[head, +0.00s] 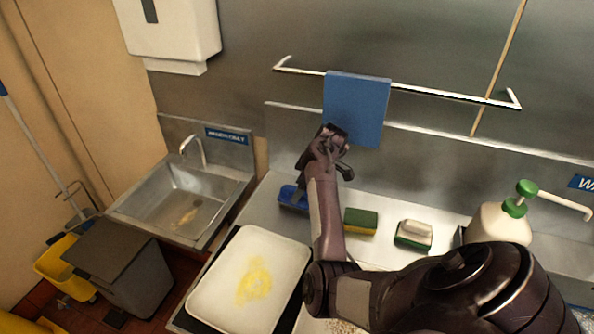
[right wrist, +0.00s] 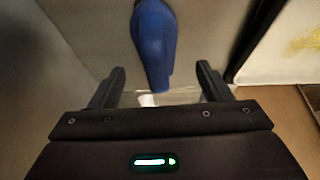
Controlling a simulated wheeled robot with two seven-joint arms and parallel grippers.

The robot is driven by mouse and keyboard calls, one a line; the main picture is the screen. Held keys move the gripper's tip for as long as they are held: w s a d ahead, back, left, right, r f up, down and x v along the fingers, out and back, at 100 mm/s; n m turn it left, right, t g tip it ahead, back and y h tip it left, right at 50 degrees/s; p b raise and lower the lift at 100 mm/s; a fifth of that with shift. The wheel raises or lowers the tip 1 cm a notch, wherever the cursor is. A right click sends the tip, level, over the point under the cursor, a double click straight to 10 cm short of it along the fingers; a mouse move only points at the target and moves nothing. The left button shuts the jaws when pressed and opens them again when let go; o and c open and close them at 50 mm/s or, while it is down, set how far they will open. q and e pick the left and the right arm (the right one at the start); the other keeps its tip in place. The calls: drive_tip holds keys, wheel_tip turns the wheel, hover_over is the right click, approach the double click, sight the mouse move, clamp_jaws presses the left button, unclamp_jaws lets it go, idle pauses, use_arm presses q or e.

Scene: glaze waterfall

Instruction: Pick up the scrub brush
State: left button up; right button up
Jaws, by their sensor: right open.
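The blue scrub brush (head: 293,198) lies on the steel counter, left of my right forearm and partly hidden by it in the head view. In the right wrist view its smooth blue handle (right wrist: 153,45) points between the two fingers, with one end cut off by the top edge. My right gripper (right wrist: 160,72) is open and empty, with a finger on each side of the handle's line. In the head view the right gripper (head: 326,150) is above and behind the brush, in front of the blue board. My left gripper is not in view.
A white tray (head: 215,300) with a yellow stain is in front of the brush. A green-and-yellow sponge (head: 360,222), a green-and-white block (head: 413,235) and a pump bottle (head: 497,226) stand to the right. A sink (head: 190,200) is left.

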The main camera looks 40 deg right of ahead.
drive_tip(key=p+x, duration=0.1)
drive_tip(key=x, duration=0.4)
drive_tip(key=shift+w+d, duration=0.1)
drive_tip(key=shift+d, duration=0.05)
drive_tip(key=c, duration=1.1)
